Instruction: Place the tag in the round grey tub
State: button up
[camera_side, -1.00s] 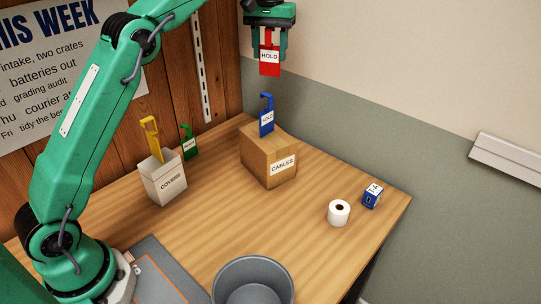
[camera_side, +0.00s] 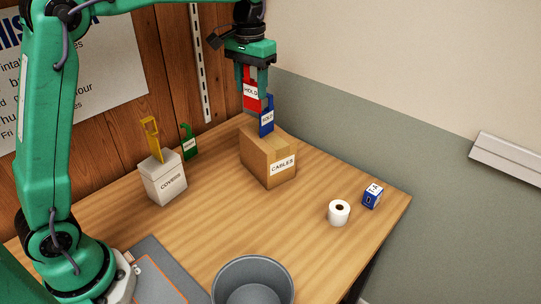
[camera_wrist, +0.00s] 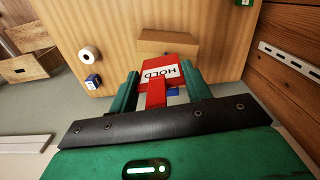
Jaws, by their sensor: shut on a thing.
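My gripper (camera_side: 250,80) is shut on a red tag (camera_side: 251,99) with a white HOLD label. It holds the tag hanging in the air, at the back, close by the blue tag on the cardboard box in the picture. The wrist view shows the red tag (camera_wrist: 168,67) between my two fingers, its label upside down. The round grey tub (camera_side: 254,263) stands at the front edge of the table, cut off by the bottom of the side view. My gripper is well behind and above it. The tub does not clearly show in the wrist view.
A blue tag (camera_side: 267,117) stands at the cardboard CABLES box (camera_side: 262,162). A yellow tag (camera_side: 151,137) stands at the white COVERS box (camera_side: 162,186), with a green tag (camera_side: 188,143) behind. A white roll (camera_side: 339,215) and small blue box (camera_side: 372,197) stand right. Mid-table is clear.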

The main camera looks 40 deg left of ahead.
jog(key=s+f+m, duration=0.1)
jog(key=s+f, duration=0.2)
jog(key=s, duration=0.1)
jog(key=n, duration=0.5)
send_over(253, 300)
jog(key=s+d, duration=0.1)
jog(key=d, duration=0.1)
notch_tip(253, 300, down, 9)
notch_tip(253, 300, down, 7)
jog(key=shift+a+r, duration=0.15)
jog(key=shift+a, duration=0.1)
jog(key=shift+s+f+m, duration=0.1)
jog(key=shift+f+m, duration=0.2)
jog(key=shift+f, duration=1.6)
jog(key=shift+f, duration=0.1)
jog(key=o, duration=0.9)
jog(key=shift+o, duration=0.2)
